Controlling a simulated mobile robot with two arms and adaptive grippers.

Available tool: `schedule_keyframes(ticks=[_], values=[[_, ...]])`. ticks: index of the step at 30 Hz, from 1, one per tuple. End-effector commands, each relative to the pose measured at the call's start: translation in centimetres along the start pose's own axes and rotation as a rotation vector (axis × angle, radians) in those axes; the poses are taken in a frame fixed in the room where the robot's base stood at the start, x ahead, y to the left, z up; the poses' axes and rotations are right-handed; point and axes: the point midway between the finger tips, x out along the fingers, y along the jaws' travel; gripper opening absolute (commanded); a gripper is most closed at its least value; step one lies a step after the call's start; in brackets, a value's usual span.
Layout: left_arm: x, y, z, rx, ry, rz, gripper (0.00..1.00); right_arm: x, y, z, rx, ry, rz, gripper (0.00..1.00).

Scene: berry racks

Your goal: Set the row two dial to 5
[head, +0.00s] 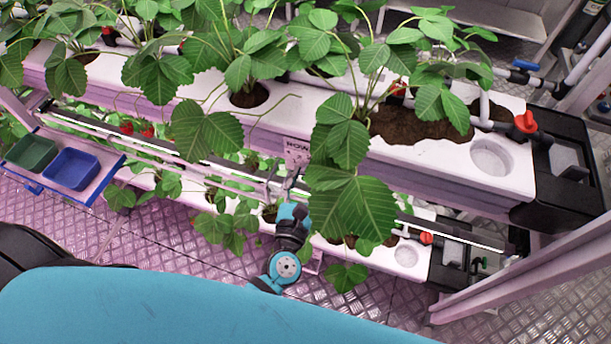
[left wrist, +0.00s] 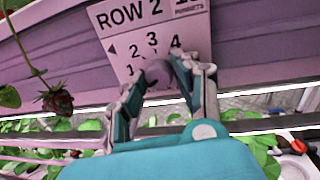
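The ROW 2 sign (left wrist: 152,30) fills the upper middle of the left wrist view, tilted, with the numbers 2, 3 and 4 readable and 1 partly hidden. In the head view the sign (head: 297,152) is small on the upper rack's front. The dial's setting and the 5 cannot be read. In the head view my left gripper (head: 283,188) is just below the sign. My right gripper is not in view.
Strawberry leaves (head: 345,205) hang over the rack just right of my gripper. The lower rack (head: 408,258) runs beneath. A shelf at left holds blue (head: 72,168) and green (head: 31,152) trays.

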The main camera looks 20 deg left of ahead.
Motion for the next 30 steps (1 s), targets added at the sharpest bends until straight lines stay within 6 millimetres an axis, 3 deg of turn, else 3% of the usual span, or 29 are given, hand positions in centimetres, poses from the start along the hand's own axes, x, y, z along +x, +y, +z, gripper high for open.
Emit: schedule_keyframes(ticks=[1, 6, 19, 30], values=[[-0.01, 0.0, 0.0, 0.0, 0.0, 0.0, 0.23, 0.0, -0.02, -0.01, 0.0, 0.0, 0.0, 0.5], [-0.02, -0.01, 0.01, 0.0, 0.0, 0.0, 0.0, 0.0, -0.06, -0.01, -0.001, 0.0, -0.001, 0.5], [-0.03, -0.04, -0.09, 0.071, -0.008, -0.002, 0.0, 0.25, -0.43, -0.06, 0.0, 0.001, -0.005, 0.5], [-0.02, -0.02, -0.21, 0.363, -0.043, -0.003, 0.0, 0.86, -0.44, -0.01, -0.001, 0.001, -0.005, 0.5]])
